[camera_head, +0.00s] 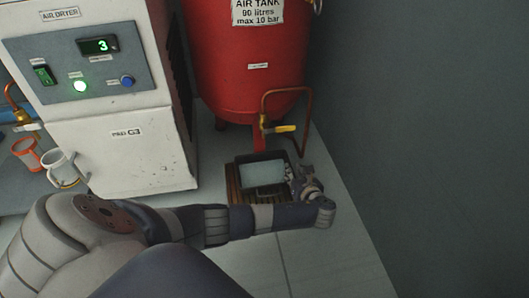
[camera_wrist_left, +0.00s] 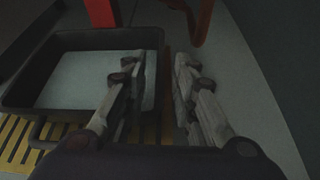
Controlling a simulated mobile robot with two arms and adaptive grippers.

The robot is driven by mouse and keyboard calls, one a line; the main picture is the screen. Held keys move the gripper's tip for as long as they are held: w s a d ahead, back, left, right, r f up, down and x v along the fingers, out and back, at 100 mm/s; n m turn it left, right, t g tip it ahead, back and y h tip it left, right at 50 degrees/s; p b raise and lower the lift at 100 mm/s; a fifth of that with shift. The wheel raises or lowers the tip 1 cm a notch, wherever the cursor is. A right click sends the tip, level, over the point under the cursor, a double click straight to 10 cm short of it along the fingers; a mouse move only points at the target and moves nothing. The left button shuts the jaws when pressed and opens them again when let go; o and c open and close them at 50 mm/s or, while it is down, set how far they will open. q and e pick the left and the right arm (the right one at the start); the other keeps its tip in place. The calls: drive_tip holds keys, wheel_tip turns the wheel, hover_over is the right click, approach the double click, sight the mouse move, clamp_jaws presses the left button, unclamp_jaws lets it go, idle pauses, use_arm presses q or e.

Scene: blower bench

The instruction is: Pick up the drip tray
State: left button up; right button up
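The drip tray (camera_head: 265,191) is a dark rectangular tray with pale, watery-looking liquid in it. It sits level on a slatted grate on the floor, below the red air tank. In the left wrist view the tray (camera_wrist_left: 50,113) fills the left side. My left gripper (camera_head: 294,172) is at the tray's right end. In the left wrist view its two fingers (camera_wrist_left: 159,62) are apart, one over the tray's inside and one beyond its right wall. The gap between them looks empty, and contact with the wall cannot be told. My right gripper is not in view.
The red air tank (camera_head: 245,90) stands behind the tray, with a copper drain pipe (camera_head: 306,125) and yellow valve handle (camera_head: 285,129). The air dryer (camera_head: 135,150) stands left. An orange mug (camera_head: 26,148) and a white mug (camera_head: 62,168) are farther left. Floor at right is clear.

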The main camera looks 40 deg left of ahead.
use_arm(q)
drive_tip(key=b+x, duration=0.1)
drive_tip(key=x, duration=0.1)
drive_tip(key=b+x, duration=0.2)
drive_tip(key=shift+w+a+f, duration=0.1)
drive_tip(key=shift+a+f, duration=0.05)
drive_tip(key=shift+f, duration=0.15)
drive_tip(key=shift+w+a+b, duration=0.15)
drive_tip(key=shift+a+b, duration=0.05)
drive_tip(key=shift+b, duration=0.15)
drive_tip(key=shift+r, duration=0.1)
drive_tip(key=shift+c, duration=0.6)
clamp_jaws()
